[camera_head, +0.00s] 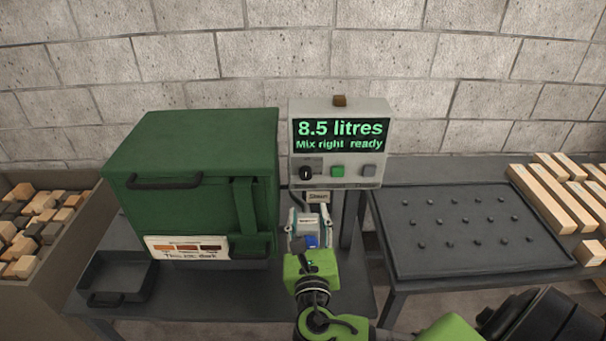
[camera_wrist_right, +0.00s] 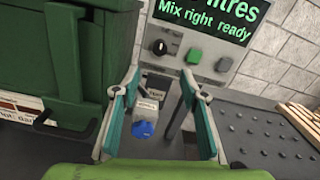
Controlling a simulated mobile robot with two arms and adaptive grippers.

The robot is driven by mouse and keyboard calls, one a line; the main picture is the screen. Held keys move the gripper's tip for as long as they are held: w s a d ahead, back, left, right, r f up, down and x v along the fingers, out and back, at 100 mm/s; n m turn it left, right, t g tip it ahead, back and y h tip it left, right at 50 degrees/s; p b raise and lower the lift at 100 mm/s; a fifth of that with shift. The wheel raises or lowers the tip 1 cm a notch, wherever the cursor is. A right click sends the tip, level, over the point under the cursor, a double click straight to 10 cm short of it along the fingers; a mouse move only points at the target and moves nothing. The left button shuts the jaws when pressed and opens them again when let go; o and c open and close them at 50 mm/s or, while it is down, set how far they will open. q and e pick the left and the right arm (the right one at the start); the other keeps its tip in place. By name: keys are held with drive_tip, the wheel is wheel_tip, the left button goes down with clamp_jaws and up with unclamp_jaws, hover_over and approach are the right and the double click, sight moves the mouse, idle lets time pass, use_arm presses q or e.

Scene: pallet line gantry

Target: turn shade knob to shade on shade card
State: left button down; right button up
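The shade card (camera_head: 187,247) is a white strip on the front of the green cabinet, with orange, brown and dark brown swatches; its lower line seems to end in "dark". A black knob (camera_head: 306,173) sits at the left of the grey control panel (camera_head: 340,112); it also shows in the right wrist view (camera_wrist_right: 160,47). A blue knob (camera_wrist_right: 144,130) on a small grey housing sits lower, between my right fingers in that view. I cannot tell which knob sets the shade. My right gripper (camera_wrist_right: 158,85) is open, below the panel. My left gripper is out of view.
The panel screen reads "8.5 litres, Mix right ready", above a green button (camera_head: 337,171) and a grey button (camera_head: 368,171). The green cabinet (camera_head: 190,145) stands left. A dark pegged tray (camera_head: 470,262) and wood strips (camera_head: 553,199) lie right. A bin of blocks (camera_head: 62,262) is far left.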

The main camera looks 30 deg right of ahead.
sight(306, 177)
drive_tip(key=p+x, duration=0.2)
drive_tip(key=x, duration=1.1)
drive_tip(key=shift+w+d+p, duration=0.2)
drive_tip(key=shift+w+p, duration=0.05)
drive_tip(key=shift+p, duration=0.1)
drive_tip(key=c, duration=1.1)
